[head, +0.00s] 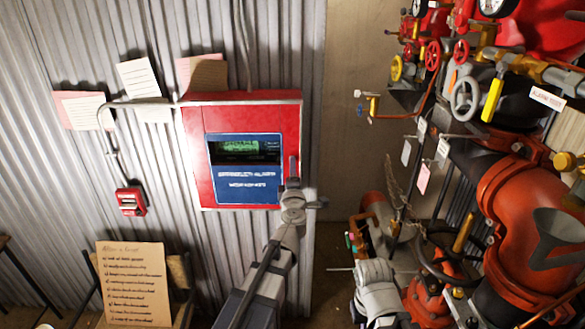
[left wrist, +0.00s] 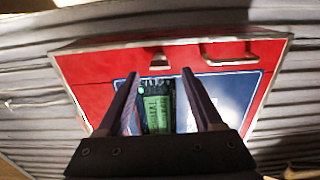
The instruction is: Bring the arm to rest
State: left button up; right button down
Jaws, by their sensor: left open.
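My left arm reaches up from the bottom middle of the head view. Its gripper (head: 301,187) is in front of the lower right part of a red alarm panel (head: 194,150). In the left wrist view, the left gripper (left wrist: 160,76) is open, with nothing between its two dark fingers. They point at the panel's blue face and small green display (left wrist: 158,112); whether they touch it cannot be told. A pale grey joint (head: 376,293) at the bottom, right of centre, looks like my right arm. Its fingers cannot be made out clearly.
Red pipes (head: 510,215), valves and gauges crowd the right side, close to the pale grey joint. A small red call box (head: 130,201) is on the corrugated wall, left of the panel. A paper list (head: 134,283) stands at lower left.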

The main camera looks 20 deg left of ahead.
pick_arm(q)
jog(key=v, duration=0.3)
jog(key=shift+s, duration=0.2)
